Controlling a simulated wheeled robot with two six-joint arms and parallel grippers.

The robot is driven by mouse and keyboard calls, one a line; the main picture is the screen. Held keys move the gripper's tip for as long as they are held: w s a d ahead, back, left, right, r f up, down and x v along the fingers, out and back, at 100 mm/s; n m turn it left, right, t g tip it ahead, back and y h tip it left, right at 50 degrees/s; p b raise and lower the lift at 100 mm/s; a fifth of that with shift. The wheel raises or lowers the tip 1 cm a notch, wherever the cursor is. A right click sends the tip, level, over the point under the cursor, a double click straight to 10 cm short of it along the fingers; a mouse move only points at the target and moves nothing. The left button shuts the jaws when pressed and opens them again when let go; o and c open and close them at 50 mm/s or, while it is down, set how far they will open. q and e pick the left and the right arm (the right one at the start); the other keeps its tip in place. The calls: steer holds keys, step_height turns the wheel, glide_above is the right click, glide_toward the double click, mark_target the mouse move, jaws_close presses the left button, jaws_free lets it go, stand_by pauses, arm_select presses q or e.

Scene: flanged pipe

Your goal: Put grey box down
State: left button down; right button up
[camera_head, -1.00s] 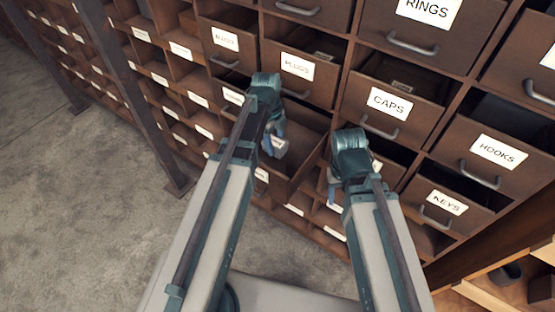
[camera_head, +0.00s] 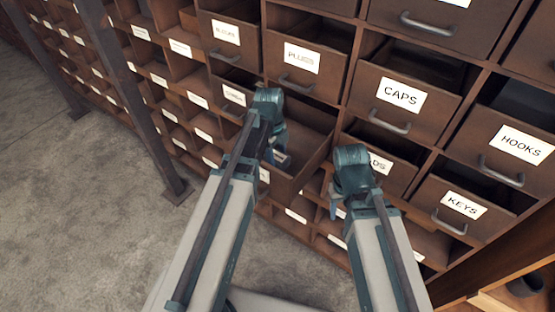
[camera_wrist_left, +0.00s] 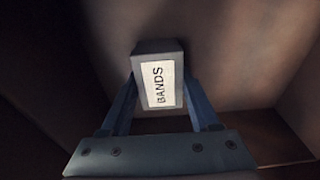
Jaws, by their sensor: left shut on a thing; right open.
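The grey box (camera_wrist_left: 157,48) shows in the left wrist view with a white label reading BANDS. My left gripper (camera_wrist_left: 158,92) is shut on it, one blue finger at each side. Brown drawer walls surround the box there; I cannot tell whether it touches the drawer floor. In the head view my left gripper (camera_head: 276,155) is inside the pulled-out drawer (camera_head: 308,165), and its arm hides much of the box. My right gripper (camera_head: 338,205) is open in front of the cabinet, right of that drawer, partly hidden by its own wrist.
The cabinet has several open drawers, among them CAPS (camera_head: 400,97), PLUGS (camera_head: 301,57), HOOKS (camera_head: 520,143) and KEYS (camera_head: 464,204). A dark metal post (camera_head: 130,95) stands to the left. Carpeted floor (camera_head: 70,215) is clear at lower left.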

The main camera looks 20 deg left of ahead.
arm_select(q)
steer(key=shift+f, duration=0.1)
steer(key=shift+c, duration=0.6)
jaws_free()
step_height(320, 180, up, 12)
steer(key=a+p, duration=0.1)
steer(key=p, duration=1.1)
steer(key=shift+w+a, duration=0.15)
steer(key=shift+w, duration=0.1)
